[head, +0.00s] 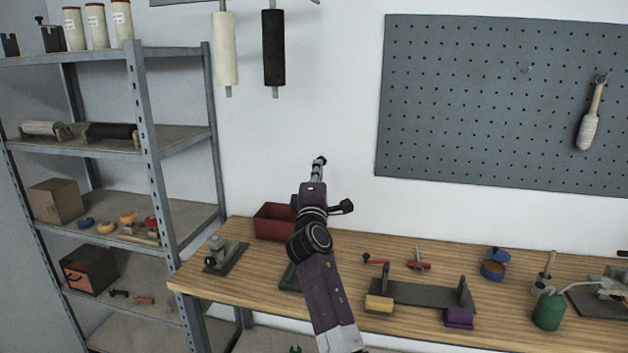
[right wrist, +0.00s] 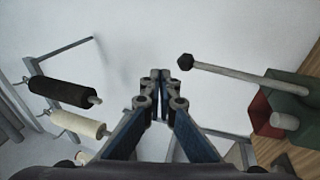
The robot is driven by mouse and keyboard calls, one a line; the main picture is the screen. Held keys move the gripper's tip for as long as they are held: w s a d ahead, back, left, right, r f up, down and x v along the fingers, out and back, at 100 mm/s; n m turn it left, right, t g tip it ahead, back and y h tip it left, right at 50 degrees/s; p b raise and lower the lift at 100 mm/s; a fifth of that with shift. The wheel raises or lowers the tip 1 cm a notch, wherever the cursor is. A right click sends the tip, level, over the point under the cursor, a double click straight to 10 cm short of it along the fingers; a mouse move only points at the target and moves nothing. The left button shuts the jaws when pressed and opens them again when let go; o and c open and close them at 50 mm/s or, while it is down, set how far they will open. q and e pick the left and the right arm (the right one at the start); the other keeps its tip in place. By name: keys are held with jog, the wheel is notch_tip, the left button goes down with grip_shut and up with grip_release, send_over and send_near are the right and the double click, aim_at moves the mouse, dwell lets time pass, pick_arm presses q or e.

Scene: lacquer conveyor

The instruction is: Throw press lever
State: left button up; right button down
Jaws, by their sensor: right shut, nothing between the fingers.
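The press is mostly hidden behind my right arm in the head view; a bit of its green body (head: 289,278) shows left of the arm. Its lever (head: 346,206) sticks out to the right of my arm, with a dark knob at its end. In the right wrist view the lever (right wrist: 235,74) is a grey rod running from the black knob to the green press body (right wrist: 300,80) at the right. My right gripper (head: 319,163) is shut and empty, above and left of the knob in the head view. Its fingertips (right wrist: 160,78) look apart from the lever. My left gripper is out of view.
A red bin (head: 270,222) stands beside the press on the wooden bench (head: 225,290). A small grey device (head: 220,255) is at the bench's left end. Right of my arm are a dark fixture (head: 420,293), yellow and purple blocks and a green container (head: 548,312). Rollers hang above.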

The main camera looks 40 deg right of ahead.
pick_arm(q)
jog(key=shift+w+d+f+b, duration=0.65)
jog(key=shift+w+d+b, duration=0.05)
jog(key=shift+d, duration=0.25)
pick_arm(e)
jog(key=s+a, duration=0.4)
jog(key=s, duration=0.1)
jog(key=shift+s+a, duration=0.15)
jog(key=shift+s, duration=0.05)
jog(key=shift+f, duration=0.15)
